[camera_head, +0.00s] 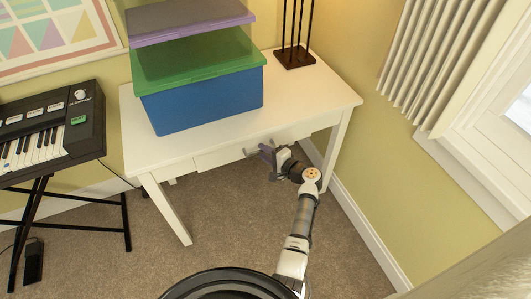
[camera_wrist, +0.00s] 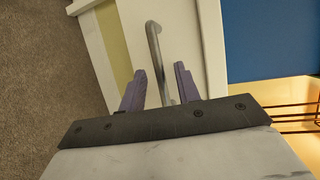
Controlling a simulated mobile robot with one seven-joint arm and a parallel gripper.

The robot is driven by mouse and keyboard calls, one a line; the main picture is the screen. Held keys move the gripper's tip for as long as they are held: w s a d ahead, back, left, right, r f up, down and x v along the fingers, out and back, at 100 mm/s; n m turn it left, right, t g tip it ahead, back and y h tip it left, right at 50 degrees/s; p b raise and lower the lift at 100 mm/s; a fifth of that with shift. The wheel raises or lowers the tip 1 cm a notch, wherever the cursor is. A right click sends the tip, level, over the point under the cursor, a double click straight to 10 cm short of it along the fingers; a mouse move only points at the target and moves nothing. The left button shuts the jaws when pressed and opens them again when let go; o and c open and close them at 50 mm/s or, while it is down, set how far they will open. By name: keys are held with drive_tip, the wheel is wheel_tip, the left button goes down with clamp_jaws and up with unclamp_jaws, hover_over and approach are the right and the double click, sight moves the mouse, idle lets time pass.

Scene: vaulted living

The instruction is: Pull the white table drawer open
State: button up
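The white table (camera_head: 205,141) stands against the wall, with a white drawer (camera_head: 217,158) in its front that looks shut. The drawer front (camera_wrist: 183,35) also shows in the wrist view, with its grey bar handle (camera_wrist: 153,38) on it. My gripper (camera_head: 259,152) is at the drawer front, at the handle. In the wrist view, my gripper's (camera_wrist: 160,69) two purple fingers are apart, and the handle runs between them without clear contact on either side. In the head view, my gripper hides most of the handle.
A blue box with a green lid (camera_head: 205,97) and a purple-lidded box (camera_head: 190,18) are stacked on the table. A lamp base (camera_head: 295,59) stands at the back. A keyboard (camera_head: 45,135) is at left, a wall at right. Carpet (camera_head: 225,225) before the table is clear.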

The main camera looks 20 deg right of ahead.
clamp_jaws()
